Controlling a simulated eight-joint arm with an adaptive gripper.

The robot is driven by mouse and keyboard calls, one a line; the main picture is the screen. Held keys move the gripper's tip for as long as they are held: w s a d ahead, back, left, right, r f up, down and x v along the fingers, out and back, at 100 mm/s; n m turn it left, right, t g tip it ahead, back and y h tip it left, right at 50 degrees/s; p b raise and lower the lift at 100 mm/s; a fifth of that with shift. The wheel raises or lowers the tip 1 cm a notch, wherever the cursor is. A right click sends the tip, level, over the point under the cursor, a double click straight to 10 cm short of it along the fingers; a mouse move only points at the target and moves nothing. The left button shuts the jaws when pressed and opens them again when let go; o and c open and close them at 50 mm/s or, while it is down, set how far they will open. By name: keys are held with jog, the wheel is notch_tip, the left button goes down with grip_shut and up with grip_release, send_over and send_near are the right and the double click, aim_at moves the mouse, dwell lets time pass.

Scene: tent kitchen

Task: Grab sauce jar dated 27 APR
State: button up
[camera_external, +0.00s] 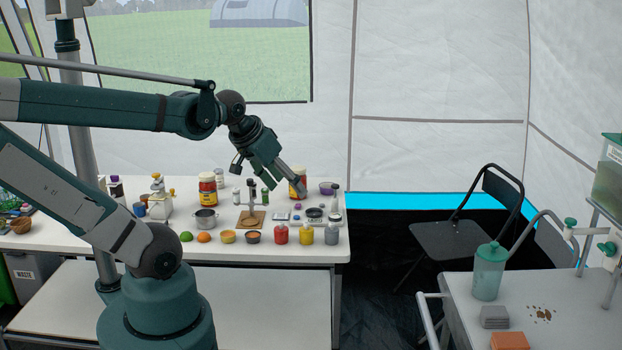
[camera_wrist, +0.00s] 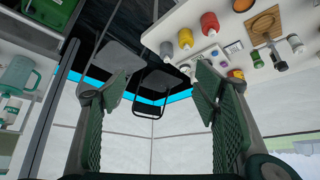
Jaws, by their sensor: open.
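Two red jars with yellow labels stand towards the back of the table, one left of centre (camera_external: 207,190) and one further right (camera_external: 298,173). Their labels are too small to read, so I cannot tell which bears 27 APR. My gripper (camera_external: 299,191) points down and right, and in the outside view it overlaps the right jar's front; I cannot tell whether they touch. In the wrist view my gripper (camera_wrist: 160,88) is open with wide-spread fingers and nothing held.
On the table (camera_external: 270,256), red, yellow and grey bottles (camera_external: 305,235) line the front edge. Folding chairs (camera_external: 455,238) stand right.

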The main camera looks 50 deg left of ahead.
jog(key=w+a+r+n+g+p, duration=0.2)
jog(key=w+a+r+n, duration=0.3)
jog(key=w+r, duration=0.5)
jog(key=n+g+h+p, duration=0.2)
jog(key=n+g+p, duration=0.35)
jog(key=n, duration=1.15)
send_over(297, 168)
notch_tip(297, 168, down, 5)
jog(key=shift+t, duration=0.45)
notch_tip(297, 168, down, 20)
jog(key=shift+r, duration=0.25)
jog(key=shift+f, duration=0.2)
